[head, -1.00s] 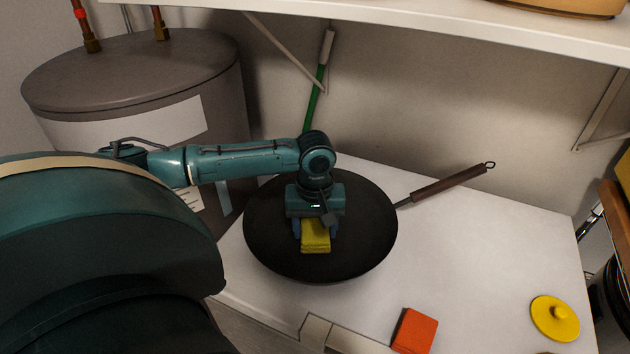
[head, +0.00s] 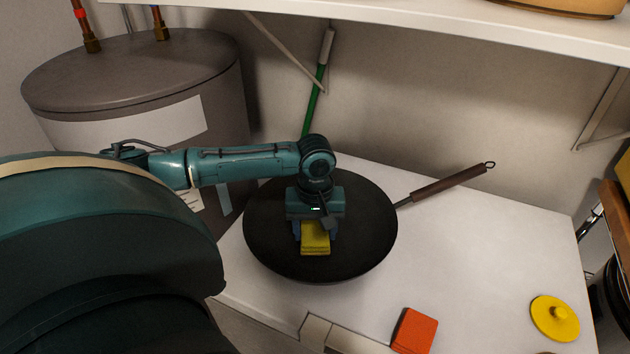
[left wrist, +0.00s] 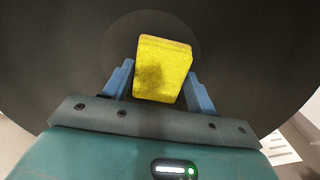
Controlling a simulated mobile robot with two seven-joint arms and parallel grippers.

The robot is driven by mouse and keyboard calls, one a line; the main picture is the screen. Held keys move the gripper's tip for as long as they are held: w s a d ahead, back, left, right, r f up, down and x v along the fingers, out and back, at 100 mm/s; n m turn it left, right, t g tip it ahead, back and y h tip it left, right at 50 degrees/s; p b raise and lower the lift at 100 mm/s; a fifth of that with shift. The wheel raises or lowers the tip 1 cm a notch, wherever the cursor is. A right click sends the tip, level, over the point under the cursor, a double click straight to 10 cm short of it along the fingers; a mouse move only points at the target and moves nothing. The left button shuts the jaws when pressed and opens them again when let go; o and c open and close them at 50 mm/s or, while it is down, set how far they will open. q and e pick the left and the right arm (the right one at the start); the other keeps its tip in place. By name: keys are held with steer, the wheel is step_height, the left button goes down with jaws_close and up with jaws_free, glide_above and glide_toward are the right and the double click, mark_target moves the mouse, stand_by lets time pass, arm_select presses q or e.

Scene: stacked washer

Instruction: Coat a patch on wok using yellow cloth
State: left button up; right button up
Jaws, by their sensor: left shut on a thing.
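The black wok (head: 360,240) rests on the white surface, with its brown handle (head: 450,184) pointing to the right and back. My left gripper (head: 314,234) is over the wok, shut on the folded yellow cloth (head: 316,243). In the left wrist view the yellow cloth (left wrist: 162,68) sits between the two blue fingers of the gripper (left wrist: 160,84), with the dark wok (left wrist: 60,70) behind it. The cloth is low over the wok's inside; I cannot tell if it touches. No patch of coating shows on the wok. My right gripper is not in view.
An orange-red block (head: 415,331) and a yellow round lid (head: 555,318) lie on the white surface (head: 480,260) at the front right. A grey tank (head: 130,75) stands at the left. A white shelf (head: 400,30) hangs above. The surface right of the wok is clear.

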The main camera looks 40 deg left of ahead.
arm_select(q)
steer(key=shift+f, duration=0.8)
steer(key=shift+w+r, duration=0.1)
steer(key=shift+w, duration=1.75)
steer(key=shift+s, duration=1.9)
steer(key=shift+a, duration=0.2)
steer(key=shift+w, duration=1.85)
steer(key=shift+s, duration=1.85)
